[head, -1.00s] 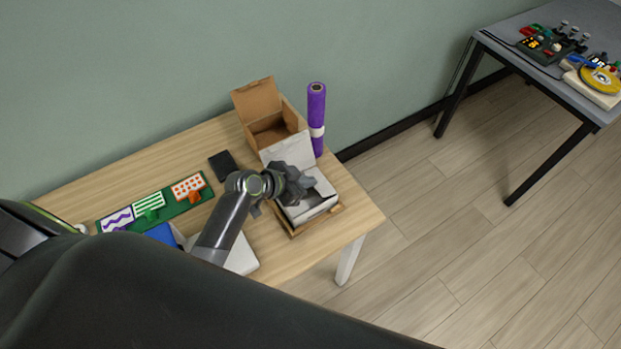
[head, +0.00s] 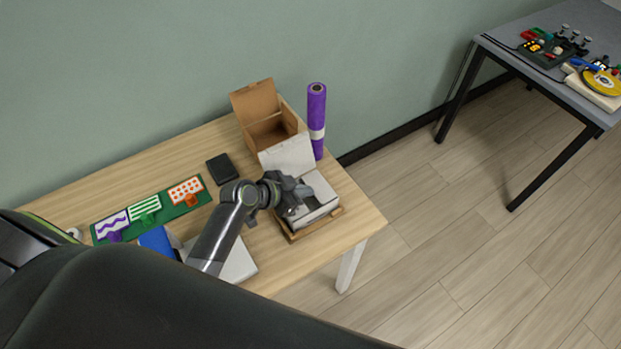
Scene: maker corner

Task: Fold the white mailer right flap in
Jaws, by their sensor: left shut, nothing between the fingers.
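The white mailer (head: 318,203) is a small white box sitting in a shallow wooden tray (head: 300,236) near the table's right end. Its raised white lid (head: 288,156) stands up at the back. My left gripper (head: 300,196) is shut and empty at the left part of the mailer, over its opening. It hides that side of the mailer and much of the inside. Whether the fingers touch a flap cannot be told. The right gripper is not in view.
An open brown cardboard box (head: 262,108) and an upright purple roll (head: 316,120) stand behind the mailer. A black flat item (head: 222,168), a green board with patterned cards (head: 178,212), a blue item (head: 157,242) and a white flat item (head: 240,265) lie to the left.

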